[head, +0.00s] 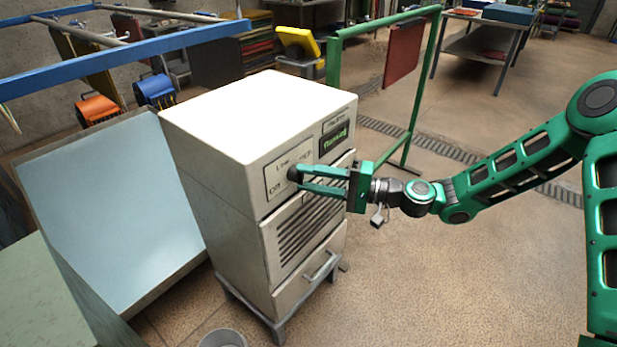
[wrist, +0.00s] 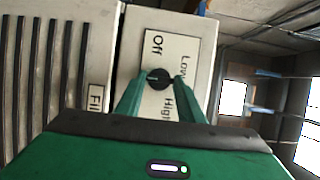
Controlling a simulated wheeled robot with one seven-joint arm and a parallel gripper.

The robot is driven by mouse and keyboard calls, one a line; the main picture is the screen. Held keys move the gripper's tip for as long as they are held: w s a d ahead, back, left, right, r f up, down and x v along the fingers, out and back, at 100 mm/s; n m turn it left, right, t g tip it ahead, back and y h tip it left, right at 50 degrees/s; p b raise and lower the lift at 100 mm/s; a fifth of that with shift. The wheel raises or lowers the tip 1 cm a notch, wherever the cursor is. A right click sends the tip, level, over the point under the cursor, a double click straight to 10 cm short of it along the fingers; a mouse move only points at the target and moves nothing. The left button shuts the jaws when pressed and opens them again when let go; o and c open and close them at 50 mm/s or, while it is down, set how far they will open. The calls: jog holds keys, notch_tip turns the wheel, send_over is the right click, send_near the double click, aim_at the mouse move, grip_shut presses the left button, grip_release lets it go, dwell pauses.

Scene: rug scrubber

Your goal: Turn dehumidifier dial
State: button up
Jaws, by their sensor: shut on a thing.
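The dehumidifier (head: 215,170) is a white box on a low grey stand in the middle of the head view. Its black dial (wrist: 158,77) sits on a light label panel (wrist: 187,50) marked Off, Low and High; the dial also shows in the head view (head: 294,173). My green gripper (head: 318,181) reaches in from the right and is shut on the dial, one finger on each side of it. In the wrist view the fingers (wrist: 158,92) flank the dial. A light mark on the dial shows, but I cannot tell its exact setting.
A vented panel (head: 308,228) and a handled drawer (head: 312,280) lie below the dial. A grey bucket (head: 222,338) stands on the floor in front. A pale blue sloped board (head: 105,205) is at left, and a green frame (head: 415,100) behind.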

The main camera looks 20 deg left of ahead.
jog(key=shift+w+d+f, duration=0.2)
jog(key=shift+w+f, duration=0.05)
jog(key=shift+w, duration=0.05)
jog(key=o, duration=1.1)
jog(key=shift+c, duration=0.2)
jog(key=shift+s+a+r, duration=0.1)
jog(key=shift+s+a, duration=0.05)
jog(key=d, duration=1.1)
jog(key=shift+c, duration=0.4)
